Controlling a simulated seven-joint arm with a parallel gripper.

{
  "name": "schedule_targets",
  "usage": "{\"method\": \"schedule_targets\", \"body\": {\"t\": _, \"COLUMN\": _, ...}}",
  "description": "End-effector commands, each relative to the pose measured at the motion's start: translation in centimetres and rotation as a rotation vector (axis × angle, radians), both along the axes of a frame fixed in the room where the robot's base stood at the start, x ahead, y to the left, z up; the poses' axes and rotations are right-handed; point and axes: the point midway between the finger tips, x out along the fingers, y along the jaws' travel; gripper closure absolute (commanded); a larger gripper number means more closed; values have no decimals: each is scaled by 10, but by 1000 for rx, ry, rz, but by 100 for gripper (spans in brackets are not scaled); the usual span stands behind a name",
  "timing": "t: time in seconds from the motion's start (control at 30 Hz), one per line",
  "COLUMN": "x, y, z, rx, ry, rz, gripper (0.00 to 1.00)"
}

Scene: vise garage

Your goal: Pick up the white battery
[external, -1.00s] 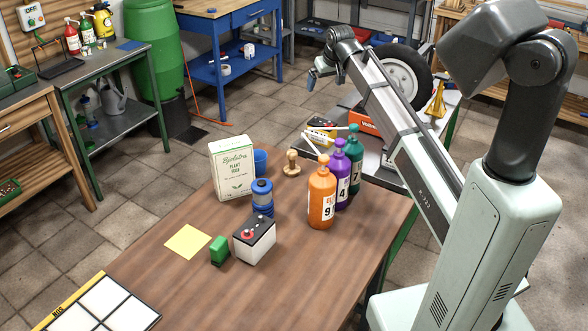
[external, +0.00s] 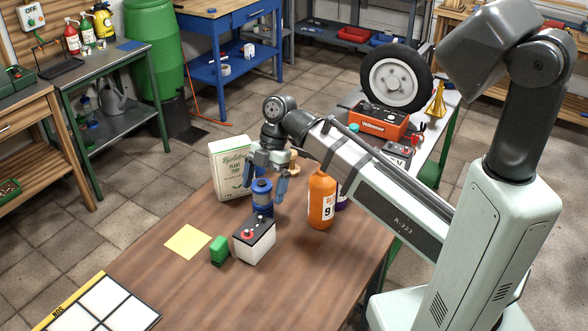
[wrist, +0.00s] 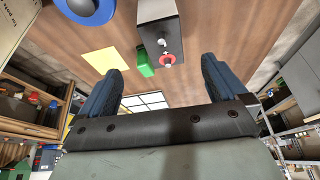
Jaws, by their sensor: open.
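The white battery (external: 258,246) stands upright on the brown wooden table, with a black top and a red terminal. It also shows in the wrist view (wrist: 157,25), beyond my fingertips. My gripper (external: 266,190) is open and empty, above the table and behind the battery in the external view. Its fingers also show in the wrist view (wrist: 161,80), spread apart with nothing between them. The blue spool-like object (external: 262,190) overlaps my gripper in the external view, so their exact gap is unclear.
A green block (external: 219,249) stands close left of the battery, beside a yellow note (external: 188,241). A plant food box (external: 231,169) stands behind. An orange bottle (external: 321,199) is to the right, under my arm. The table's front is mostly clear.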

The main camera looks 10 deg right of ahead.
Motion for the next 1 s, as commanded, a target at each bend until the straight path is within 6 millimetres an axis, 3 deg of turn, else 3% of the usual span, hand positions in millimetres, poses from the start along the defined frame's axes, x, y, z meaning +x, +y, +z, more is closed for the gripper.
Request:
{"method": "schedule_targets", "body": {"t": 0.17, "x": -12, "y": 4, "z": -8, "rx": 10, "ry": 4, "rz": 57, "gripper": 1}}
{"method": "schedule_targets", "body": {"t": 0.7, "x": -30, "y": 22, "z": -71, "rx": 10, "ry": 3, "rz": 53, "gripper": 1}}
{"method": "schedule_targets", "body": {"t": 1.0, "x": -32, "y": 26, "z": -82, "rx": 11, "ry": 2, "rz": 52, "gripper": 1}}
